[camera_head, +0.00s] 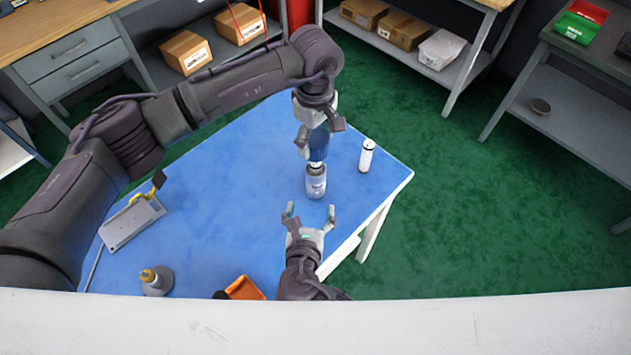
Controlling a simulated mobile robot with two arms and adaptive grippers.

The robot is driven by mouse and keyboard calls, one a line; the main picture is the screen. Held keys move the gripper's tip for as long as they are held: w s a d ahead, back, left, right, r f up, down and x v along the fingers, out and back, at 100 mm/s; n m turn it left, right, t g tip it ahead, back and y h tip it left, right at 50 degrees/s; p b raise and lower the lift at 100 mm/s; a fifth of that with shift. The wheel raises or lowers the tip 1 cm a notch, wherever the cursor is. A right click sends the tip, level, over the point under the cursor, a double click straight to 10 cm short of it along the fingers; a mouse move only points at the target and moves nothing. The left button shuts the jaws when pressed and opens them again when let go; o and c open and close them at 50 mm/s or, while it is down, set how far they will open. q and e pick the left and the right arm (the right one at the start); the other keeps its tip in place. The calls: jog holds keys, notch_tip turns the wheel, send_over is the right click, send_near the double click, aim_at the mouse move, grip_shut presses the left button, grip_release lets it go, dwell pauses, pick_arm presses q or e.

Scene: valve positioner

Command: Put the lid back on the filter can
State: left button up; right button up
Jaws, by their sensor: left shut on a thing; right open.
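The filter can (316,187) stands upright on the blue table top (232,190), a pale grey cylinder with a label. A white part shows at its mouth. The blue lid (320,147) is in my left gripper (320,138), which is shut on it from above. The lid appears directly over or just behind the can's mouth; from this angle I cannot tell how large the gap is. My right gripper (309,212) is open and empty, its fingers pointing at the can from the near side, apart from it.
The table's middle is clear.

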aim_at(314, 187)
jog(key=x, duration=1.2)
jog(key=shift+f, duration=0.15)
jog(key=shift+c, duration=0.2)
grip_shut()
pick_arm(q)
jog(key=shift+f, duration=2.5)
